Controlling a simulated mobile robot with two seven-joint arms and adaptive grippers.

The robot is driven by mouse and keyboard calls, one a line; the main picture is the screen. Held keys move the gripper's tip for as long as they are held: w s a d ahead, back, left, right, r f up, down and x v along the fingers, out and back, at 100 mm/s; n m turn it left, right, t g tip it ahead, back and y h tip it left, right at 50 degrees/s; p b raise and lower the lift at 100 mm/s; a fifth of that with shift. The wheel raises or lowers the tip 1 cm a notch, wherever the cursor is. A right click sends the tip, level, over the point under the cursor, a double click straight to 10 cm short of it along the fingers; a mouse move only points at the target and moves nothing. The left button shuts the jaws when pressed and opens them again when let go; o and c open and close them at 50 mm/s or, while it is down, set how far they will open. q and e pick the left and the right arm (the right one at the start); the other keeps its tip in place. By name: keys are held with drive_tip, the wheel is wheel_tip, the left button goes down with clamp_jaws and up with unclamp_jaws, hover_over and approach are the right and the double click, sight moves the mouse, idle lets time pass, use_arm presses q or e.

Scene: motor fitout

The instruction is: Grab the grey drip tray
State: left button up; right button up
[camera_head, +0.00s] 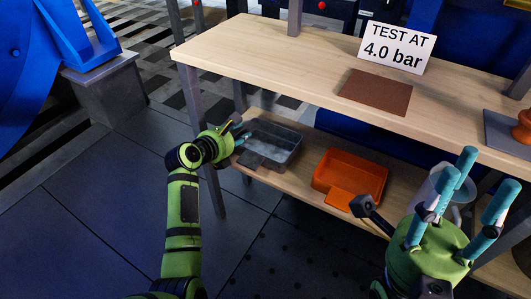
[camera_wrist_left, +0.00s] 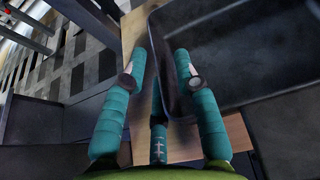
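The grey drip tray (camera_head: 286,157) sits on the lower wooden shelf, under the left part of the bench. My left gripper (camera_head: 238,136) is at the tray's left side. In the left wrist view my left gripper (camera_wrist_left: 160,62) has its teal fingers spread apart. The tray (camera_wrist_left: 245,85) fills the upper right there, and its near wall lies between the fingers or just beyond them; I cannot tell if they touch. My right gripper (camera_head: 472,185) is open and empty at the lower right, fingers pointing up.
An orange tray (camera_head: 352,172) stands on the same shelf to the right, and a pale jug-like container (camera_head: 458,190) beyond it. The wooden bench top (camera_head: 270,55) overhangs the shelf. A bench leg (camera_head: 203,140) stands close to my left arm. A sign reads "TEST AT 4.0 bar" (camera_head: 396,47).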

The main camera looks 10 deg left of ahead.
use_arm(q)
clamp_jaws()
drive_tip(key=shift+r, duration=0.15)
